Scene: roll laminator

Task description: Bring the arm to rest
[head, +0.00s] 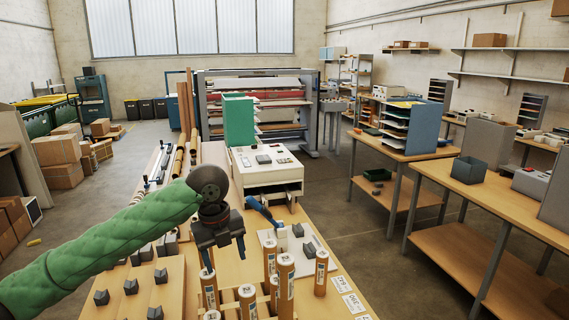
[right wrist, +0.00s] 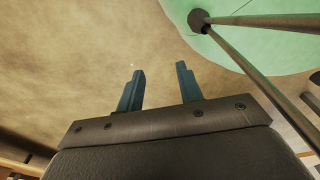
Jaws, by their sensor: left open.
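My left arm, in a green quilted sleeve, reaches in from the left in the head view. Its gripper (head: 224,257) points down over the wooden table, its fingers apart and nothing between them. It hangs just left of a group of brown rolls with white labels (head: 286,285) and in front of a white machine (head: 268,170). My right gripper (right wrist: 160,82) shows only in the right wrist view. Its two dark blue fingers stand apart with nothing between them, against a blurred brown surface.
A white board (head: 268,240) with small grey blocks lies on the table (head: 225,268), near the rolls. Long tubes lie along its left side. A green rack (head: 238,120) stands behind the machine. Floor is clear toward the right-hand benches (head: 400,150). A green rounded thing (right wrist: 235,40) with dark rods shows upper right in the right wrist view.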

